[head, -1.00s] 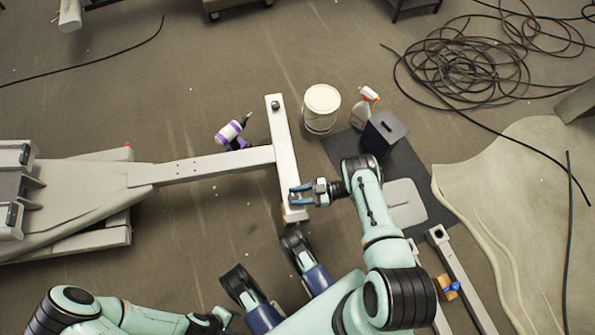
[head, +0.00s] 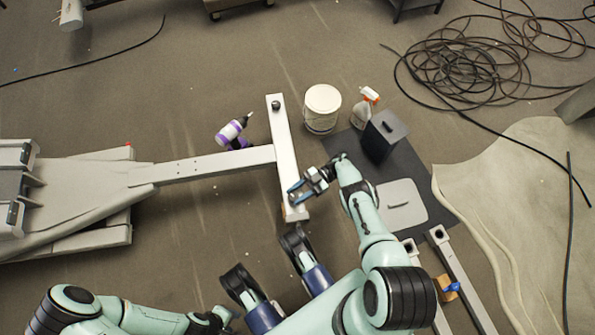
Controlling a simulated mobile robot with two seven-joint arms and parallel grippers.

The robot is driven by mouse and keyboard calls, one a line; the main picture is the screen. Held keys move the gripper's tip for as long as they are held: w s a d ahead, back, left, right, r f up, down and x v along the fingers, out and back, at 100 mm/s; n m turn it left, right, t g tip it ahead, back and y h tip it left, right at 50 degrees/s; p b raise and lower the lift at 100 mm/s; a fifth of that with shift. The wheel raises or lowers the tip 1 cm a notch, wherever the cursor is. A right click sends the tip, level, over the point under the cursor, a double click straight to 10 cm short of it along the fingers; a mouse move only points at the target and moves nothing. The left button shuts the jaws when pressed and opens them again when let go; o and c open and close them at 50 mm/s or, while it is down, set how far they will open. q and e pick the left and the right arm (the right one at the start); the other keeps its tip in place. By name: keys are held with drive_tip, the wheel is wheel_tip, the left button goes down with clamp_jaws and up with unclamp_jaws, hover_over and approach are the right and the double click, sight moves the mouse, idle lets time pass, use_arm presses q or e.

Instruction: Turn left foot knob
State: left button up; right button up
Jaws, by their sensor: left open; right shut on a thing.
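The elliptical's white foot bar (head: 284,150) lies across the end of its long beam (head: 215,165). A round black knob (head: 276,105) shows at the bar's far end. My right gripper (head: 295,193) is at the bar's near end, with its blue fingers shut on the foot knob there. That knob is mostly hidden between the fingers. My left gripper (head: 226,316) is open and low at the bottom of the view, well away from the bar. Its fingers are partly hidden by my body.
A white bucket (head: 322,107), a spray bottle (head: 366,108) and a dark box (head: 383,135) stand right of the bar, near a dark mat (head: 343,146). Coiled cable (head: 470,60) lies at the upper right.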

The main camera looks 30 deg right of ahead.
drive_tip(key=shift+w, duration=0.15)
idle(0.4)
drive_tip(key=o, duration=1.1)
drive_tip(key=shift+c, duration=0.2)
drive_tip(key=shift+g, duration=0.3)
